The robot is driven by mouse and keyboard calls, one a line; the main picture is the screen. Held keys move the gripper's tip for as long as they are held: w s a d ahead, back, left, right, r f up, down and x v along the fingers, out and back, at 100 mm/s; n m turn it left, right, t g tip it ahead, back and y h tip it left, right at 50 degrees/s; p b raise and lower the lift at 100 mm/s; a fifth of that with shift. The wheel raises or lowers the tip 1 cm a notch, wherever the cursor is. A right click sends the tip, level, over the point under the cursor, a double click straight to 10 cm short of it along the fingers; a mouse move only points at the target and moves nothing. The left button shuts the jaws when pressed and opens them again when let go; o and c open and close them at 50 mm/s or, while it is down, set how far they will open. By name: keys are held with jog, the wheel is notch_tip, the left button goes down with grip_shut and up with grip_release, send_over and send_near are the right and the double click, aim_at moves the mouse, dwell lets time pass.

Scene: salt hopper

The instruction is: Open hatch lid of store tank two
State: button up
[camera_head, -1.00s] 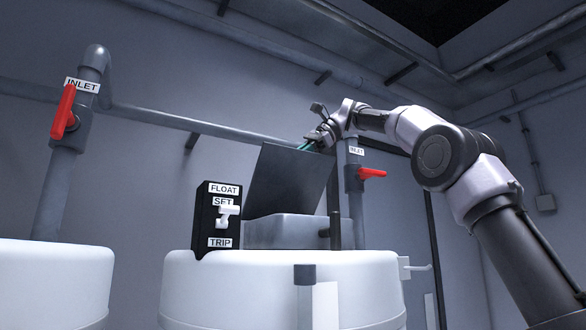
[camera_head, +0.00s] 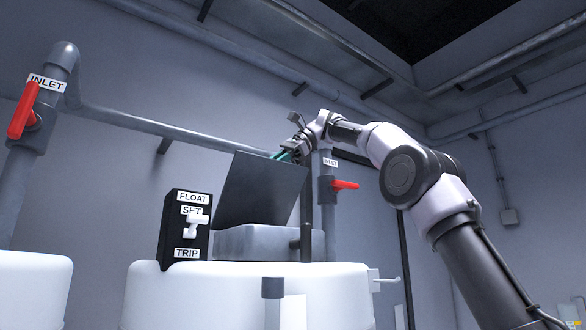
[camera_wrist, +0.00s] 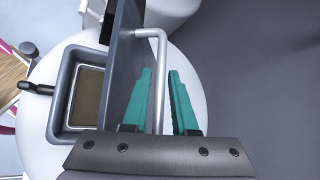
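The hatch lid (camera_head: 262,190) is a dark grey plate. It stands raised and tilted above the grey hatch box (camera_head: 255,242) on the white tank (camera_head: 240,285). My gripper (camera_head: 281,155) is at the lid's upper right edge. In the wrist view the lid (camera_wrist: 122,60) shows nearly edge-on beside the open hatch (camera_wrist: 88,90). A pale bar handle (camera_wrist: 158,75) stands off the lid's outer face. The green fingers of my gripper (camera_wrist: 160,100) lie on either side of this handle, with a gap visible at the right finger. Whether the left finger touches the handle is unclear.
A black FLOAT SET TRIP panel (camera_head: 184,235) with a white lever stands left of the hatch. Red-handled inlet valves are at the left (camera_head: 23,110) and right behind the lid (camera_head: 345,185). Another white tank (camera_head: 35,290) is at lower left. Pipes run along the wall.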

aim_at(307, 173)
jog(key=v, duration=0.3)
jog(key=shift+w+d+r, duration=0.1)
jog(key=shift+d+r, duration=0.05)
jog(key=shift+d, duration=0.1)
jog(key=d, duration=0.4)
jog(key=w+d, duration=0.1)
jog(key=d, duration=0.3)
jog(key=w+d, duration=0.1)
jog(key=d, duration=0.3)
jog(key=shift+d+r, duration=0.1)
jog(key=shift+r, duration=0.05)
jog(key=shift+s, duration=0.1)
